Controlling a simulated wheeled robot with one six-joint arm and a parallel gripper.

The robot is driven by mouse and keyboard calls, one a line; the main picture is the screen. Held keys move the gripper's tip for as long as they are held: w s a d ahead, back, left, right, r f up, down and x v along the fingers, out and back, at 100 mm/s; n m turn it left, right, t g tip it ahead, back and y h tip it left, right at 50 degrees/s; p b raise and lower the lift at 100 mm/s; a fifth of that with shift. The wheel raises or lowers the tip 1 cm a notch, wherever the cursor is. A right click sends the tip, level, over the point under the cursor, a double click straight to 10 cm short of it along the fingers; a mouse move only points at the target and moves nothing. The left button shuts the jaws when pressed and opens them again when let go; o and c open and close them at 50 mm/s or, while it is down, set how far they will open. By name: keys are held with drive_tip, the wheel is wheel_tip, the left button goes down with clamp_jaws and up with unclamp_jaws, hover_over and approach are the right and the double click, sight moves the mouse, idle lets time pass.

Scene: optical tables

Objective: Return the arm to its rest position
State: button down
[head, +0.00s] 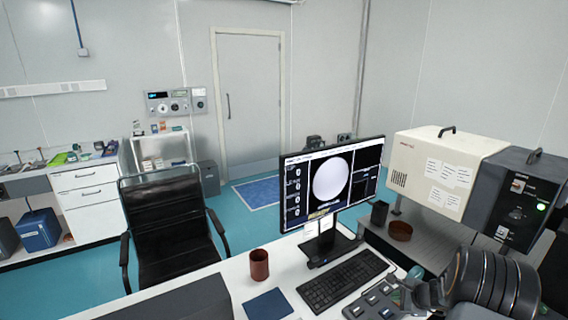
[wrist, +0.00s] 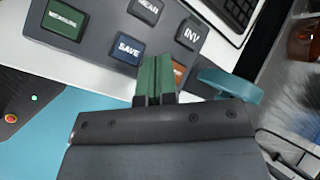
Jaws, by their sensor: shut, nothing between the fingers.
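My gripper (wrist: 157,62) is shut and empty in the wrist view, its two green fingers side by side. The fingertips lie over the lower part of a grey button panel (wrist: 95,50), below the SAVE (wrist: 128,47) and INV (wrist: 190,35) buttons and beside a partly hidden orange one. Whether they touch the panel I cannot tell. In the head view my arm reaches in from the lower right, with the gripper end close to the same panel (head: 372,304); the fingers are small and hard to make out there.
A monitor (head: 330,183), keyboard (head: 342,279), brown cup (head: 259,265) and blue pad (head: 268,305) stand on the white desk. A cream and dark instrument (head: 437,172) stands right. A teal rounded part (wrist: 230,84) lies close right of the fingers. A black chair (head: 172,232) is left.

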drive_tip(key=s+a+r+n+g+h, duration=0.3)
drive_tip(key=s+a+r+n, duration=1.8)
drive_tip(key=a, duration=0.1)
drive_tip(key=shift+r, duration=0.15)
drive_tip(key=shift+s+a, duration=0.1)
